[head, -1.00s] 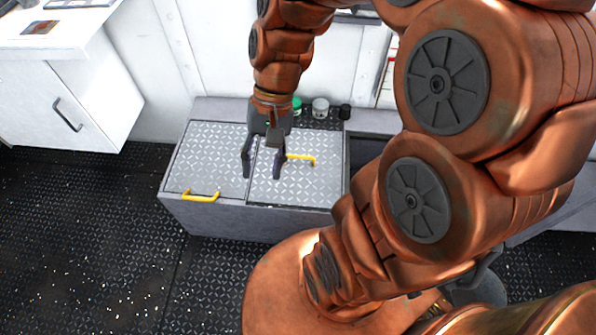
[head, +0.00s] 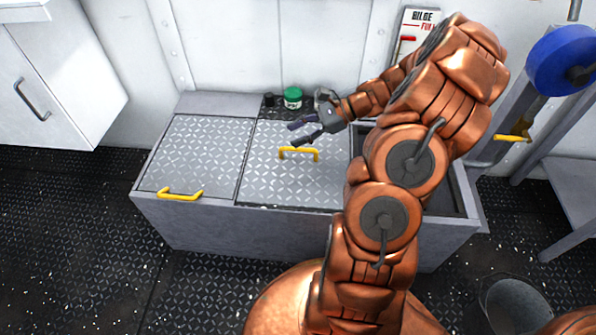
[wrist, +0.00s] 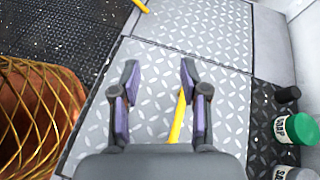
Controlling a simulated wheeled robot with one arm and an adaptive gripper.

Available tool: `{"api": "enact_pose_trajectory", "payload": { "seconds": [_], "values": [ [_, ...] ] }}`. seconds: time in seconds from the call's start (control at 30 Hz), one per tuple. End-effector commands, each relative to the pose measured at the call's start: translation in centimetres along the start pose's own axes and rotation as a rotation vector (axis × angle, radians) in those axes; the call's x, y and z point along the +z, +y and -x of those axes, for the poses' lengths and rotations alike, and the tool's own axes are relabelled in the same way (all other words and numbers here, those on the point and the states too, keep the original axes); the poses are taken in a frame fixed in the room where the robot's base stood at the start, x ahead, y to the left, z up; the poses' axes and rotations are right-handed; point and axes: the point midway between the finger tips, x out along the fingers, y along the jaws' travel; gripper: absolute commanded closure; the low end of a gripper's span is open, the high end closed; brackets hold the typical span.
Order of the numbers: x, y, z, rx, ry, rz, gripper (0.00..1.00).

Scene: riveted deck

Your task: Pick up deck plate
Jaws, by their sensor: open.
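Two diamond-patterned deck plates lie side by side on a long grey box: a left plate (head: 195,150) with a yellow handle (head: 180,194) at its front edge, and a right plate (head: 275,182) with a yellow handle (head: 299,153) near its middle. My gripper (head: 294,134) is open and empty above the right plate, just behind its handle in the head view. In the wrist view my gripper (wrist: 159,72) spreads over this plate (wrist: 150,100). Its handle (wrist: 178,115) shows between the fingers, nearer the right one, partly hidden by the gripper body.
A green-lidded jar (head: 292,97), labelled soap in the wrist view (wrist: 296,130), stands on a dark strip behind the right plate. An uncovered dark compartment (head: 457,190) is at the box's right end. A white cabinet (head: 60,80) stands left; a bucket (head: 515,305) is front right.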

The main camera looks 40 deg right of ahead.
Motion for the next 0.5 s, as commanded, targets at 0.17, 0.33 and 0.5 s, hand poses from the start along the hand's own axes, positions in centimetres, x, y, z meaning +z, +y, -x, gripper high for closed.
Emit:
{"api": "enact_pose_trajectory", "payload": {
  "seconds": [0.17,0.33,0.5],
  "values": [
    [-8.3,-1.0,1.3,-0.137,-0.043,-0.166,0.55],
    [-11.7,-1.4,2.3,-0.201,-0.061,-0.243,0.55],
    [-12.2,-1.6,1.8,-0.214,-0.067,-0.259,0.55]
  ]
}}
